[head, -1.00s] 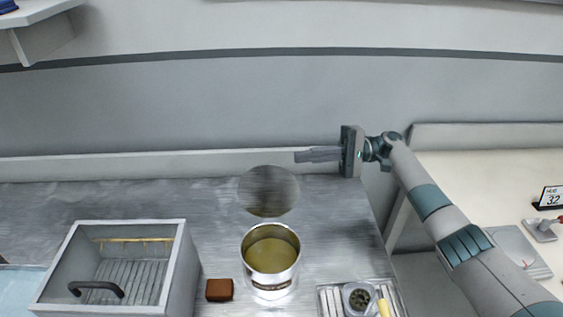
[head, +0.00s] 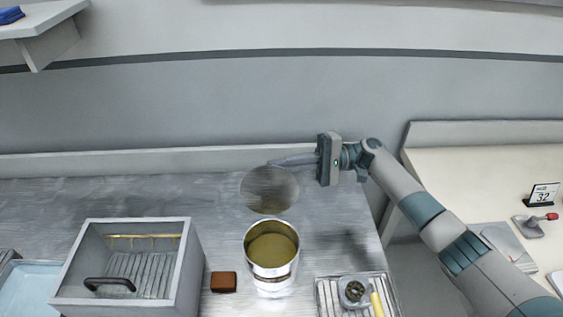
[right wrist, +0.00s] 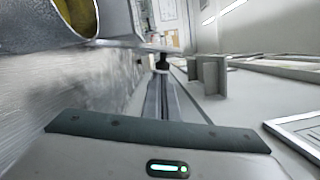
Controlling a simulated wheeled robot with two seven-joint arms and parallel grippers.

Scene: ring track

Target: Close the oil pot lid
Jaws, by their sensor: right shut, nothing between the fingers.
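The oil pot (head: 272,282) is a shiny metal cylinder with yellowish oil inside, upright on the steel counter. Its round metal lid (head: 269,190) stands open, raised behind the pot's mouth. My right gripper (head: 273,163) is shut and empty, its fingers pointing left at the lid's upper edge. I cannot tell whether they touch it. The pot's yellow inside (right wrist: 48,18) shows at upper left there. My left gripper is not in view.
A grey open box with a black handle (head: 180,270) stands left of the pot, with a small brown block (head: 223,282) between. A metal tray (head: 328,299) holding a small round container lies at right. The back wall runs close behind the lid.

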